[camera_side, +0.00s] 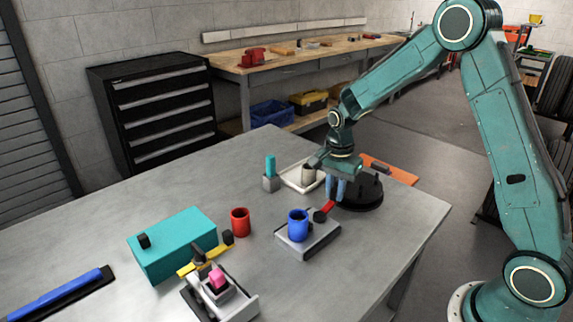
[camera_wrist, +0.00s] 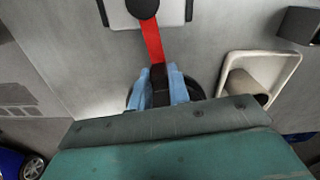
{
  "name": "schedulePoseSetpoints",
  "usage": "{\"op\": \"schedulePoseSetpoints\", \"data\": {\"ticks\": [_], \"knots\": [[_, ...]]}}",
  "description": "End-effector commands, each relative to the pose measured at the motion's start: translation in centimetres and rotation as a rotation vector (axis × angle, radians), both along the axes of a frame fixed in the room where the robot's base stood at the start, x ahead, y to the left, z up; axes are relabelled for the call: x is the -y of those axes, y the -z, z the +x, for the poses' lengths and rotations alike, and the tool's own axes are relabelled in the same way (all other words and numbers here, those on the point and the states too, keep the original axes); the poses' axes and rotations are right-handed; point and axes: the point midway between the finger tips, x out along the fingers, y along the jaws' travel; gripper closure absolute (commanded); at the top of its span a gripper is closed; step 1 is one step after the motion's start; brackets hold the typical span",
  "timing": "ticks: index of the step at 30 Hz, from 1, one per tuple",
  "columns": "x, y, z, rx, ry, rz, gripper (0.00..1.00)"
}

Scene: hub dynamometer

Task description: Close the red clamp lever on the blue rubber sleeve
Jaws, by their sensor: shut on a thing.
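The blue rubber sleeve (camera_side: 298,229) stands upright on a light grey base plate (camera_side: 325,238) in the side view. The red clamp lever (camera_side: 327,208) extends from a dark round pivot beside the sleeve toward my gripper (camera_side: 337,188). In the wrist view, the red lever (camera_wrist: 152,40) runs from the black pivot (camera_wrist: 142,8) down to its dark end, which lies between the light blue fingers of my gripper (camera_wrist: 161,84). The fingers are shut on that end. The sleeve does not show in the wrist view.
A black round disc (camera_side: 362,198) lies right behind my gripper. A white tray (camera_side: 291,181) with a pale cylinder and a grey block with a teal peg (camera_side: 270,164) stand behind. A red cup (camera_side: 240,222) and teal box (camera_side: 170,250) stand left; the right front table is clear.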

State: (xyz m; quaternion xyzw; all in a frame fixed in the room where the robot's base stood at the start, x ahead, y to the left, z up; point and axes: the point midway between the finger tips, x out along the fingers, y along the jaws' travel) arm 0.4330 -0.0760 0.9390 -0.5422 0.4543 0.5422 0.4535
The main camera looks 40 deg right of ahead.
Motion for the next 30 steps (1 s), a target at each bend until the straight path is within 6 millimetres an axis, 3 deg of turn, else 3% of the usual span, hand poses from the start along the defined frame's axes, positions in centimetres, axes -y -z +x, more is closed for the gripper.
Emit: {"op": "schedulePoseSetpoints", "data": {"ticks": [13,14,17,30], "knots": [[0.04,-0.02,-0.55,0.0,0.074,0.002,1.0],[0.04,-0.02,-0.55,0.0,0.074,0.002,0.78],[0.05,-0.02,-0.56,0.0,0.074,0.002,0.6],[0.07,-0.44,-0.51,0.002,0.072,0.001,0.6]]}}
